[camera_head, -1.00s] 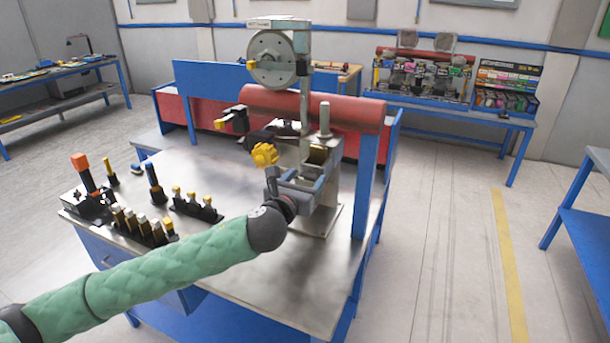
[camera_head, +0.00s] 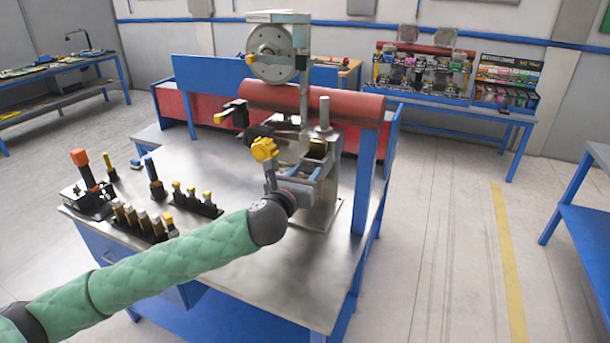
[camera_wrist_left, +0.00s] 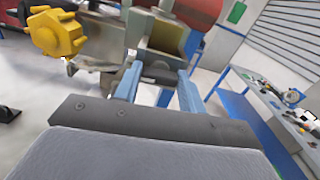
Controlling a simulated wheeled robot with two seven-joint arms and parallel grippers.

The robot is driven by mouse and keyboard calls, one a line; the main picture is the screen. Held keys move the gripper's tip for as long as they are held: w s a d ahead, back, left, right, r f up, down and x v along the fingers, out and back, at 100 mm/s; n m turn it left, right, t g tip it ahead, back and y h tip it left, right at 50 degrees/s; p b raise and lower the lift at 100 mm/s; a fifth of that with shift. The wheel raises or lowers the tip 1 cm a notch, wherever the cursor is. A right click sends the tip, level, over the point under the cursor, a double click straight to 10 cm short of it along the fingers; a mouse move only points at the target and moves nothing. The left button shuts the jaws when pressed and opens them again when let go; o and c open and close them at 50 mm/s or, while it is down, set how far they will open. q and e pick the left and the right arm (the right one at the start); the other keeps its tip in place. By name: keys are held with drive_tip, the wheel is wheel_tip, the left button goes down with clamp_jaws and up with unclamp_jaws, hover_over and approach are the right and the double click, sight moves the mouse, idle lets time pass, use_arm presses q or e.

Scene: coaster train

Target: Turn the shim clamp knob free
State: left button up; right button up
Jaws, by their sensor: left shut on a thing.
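The shim clamp cannot be told for sure; a yellow lobed knob (camera_head: 264,149) stands on the near left side of the machine (camera_head: 304,97) on the bench. The knob also shows at the upper left in the left wrist view (camera_wrist_left: 57,34), outside my fingers. My left gripper (camera_head: 306,170) is at the machine's lower front, just right of and below the yellow knob. In the left wrist view, its two blue-grey fingers (camera_wrist_left: 158,72) close on a dark cylindrical part (camera_wrist_left: 158,75), mostly hidden between them. My right gripper is not in view.
The metal bench top (camera_head: 210,262) is bare in front. Tool holders with yellow-capped pegs (camera_head: 143,221) and an orange-handled tool (camera_head: 83,168) stand at its left. A red cylinder (camera_head: 350,107) lies behind the machine. A black lever with a yellow end (camera_head: 232,113) sticks out left.

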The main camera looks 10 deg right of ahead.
use_arm(q)
drive_tip(key=n+b, duration=0.1)
drive_tip(key=n, duration=0.3)
drive_tip(key=shift+f, duration=0.1)
drive_tip(key=n+b, duration=0.1)
drive_tip(key=n, duration=0.2)
drive_tip(key=shift+w+a+n, duration=0.1)
drive_tip(key=shift+n, duration=0.3)
drive_tip(key=n+b, duration=0.1)
drive_tip(key=n, duration=0.2)
drive_tip(key=shift+n, duration=0.3)
drive_tip(key=n, duration=0.2)
drive_tip(key=shift+n+b, duration=0.3)
drive_tip(key=shift+n, duration=1.6)
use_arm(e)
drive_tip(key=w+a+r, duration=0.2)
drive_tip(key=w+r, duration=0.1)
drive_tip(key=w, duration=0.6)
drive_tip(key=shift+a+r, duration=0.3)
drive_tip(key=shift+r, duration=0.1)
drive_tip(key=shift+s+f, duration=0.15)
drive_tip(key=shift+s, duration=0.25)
